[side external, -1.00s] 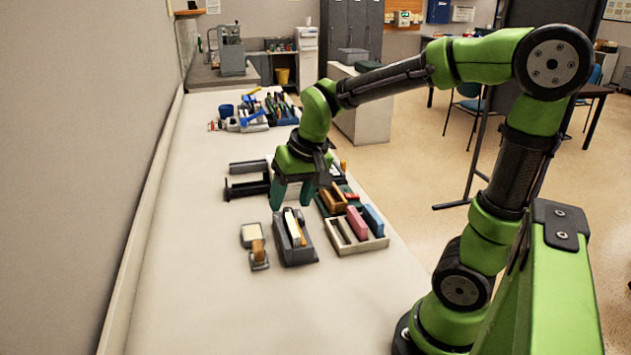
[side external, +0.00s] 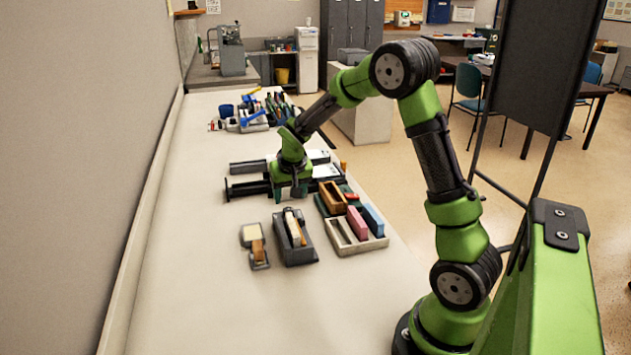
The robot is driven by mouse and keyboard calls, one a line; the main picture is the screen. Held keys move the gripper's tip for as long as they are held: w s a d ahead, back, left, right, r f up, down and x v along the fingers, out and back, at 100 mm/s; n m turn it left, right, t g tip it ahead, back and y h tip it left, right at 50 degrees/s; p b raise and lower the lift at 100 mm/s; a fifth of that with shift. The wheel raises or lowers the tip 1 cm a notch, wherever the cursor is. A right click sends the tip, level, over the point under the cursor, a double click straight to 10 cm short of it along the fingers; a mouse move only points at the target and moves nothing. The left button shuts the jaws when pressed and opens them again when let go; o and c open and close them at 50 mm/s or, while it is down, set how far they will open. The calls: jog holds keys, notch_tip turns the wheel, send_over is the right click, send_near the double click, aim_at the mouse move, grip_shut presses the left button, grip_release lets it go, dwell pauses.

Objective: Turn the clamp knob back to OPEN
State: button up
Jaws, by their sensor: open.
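My gripper (side external: 290,195) points down over the right part of a low black frame-like fixture (side external: 243,189) on the long pale table, in the side external view. Its fingers are apart, and I see nothing held between them. I cannot make out the clamp knob or any OPEN mark; the gripper covers part of the fixture. I cannot tell whether the fingers touch it.
Nearer the camera stand a grey holder (side external: 305,250), a small tan-and-grey block tool (side external: 255,246) and a tray (side external: 372,245) with pink and blue blocks. A dark grey bar (side external: 247,167) lies behind the fixture. The table's left strip is clear.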

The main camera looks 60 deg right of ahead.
aim_at(288, 209)
jog(key=x, duration=0.6)
jog(key=shift+f, duration=0.15)
jog(key=shift+c, duration=0.2)
jog(key=c, duration=1)
jog(key=n, duration=0.1)
jog(key=n+y, duration=0.1)
jog(key=shift+s+d+n, duration=0.1)
jog(key=shift+d+n, duration=0.1)
jog(key=shift+n, duration=0.1)
jog(key=shift+n+t+y, duration=0.3)
jog(key=shift+n+t, duration=0.1)
jog(key=shift+n, duration=0.7)
jog(key=o, duration=1)
jog(key=shift+o, duration=0.2)
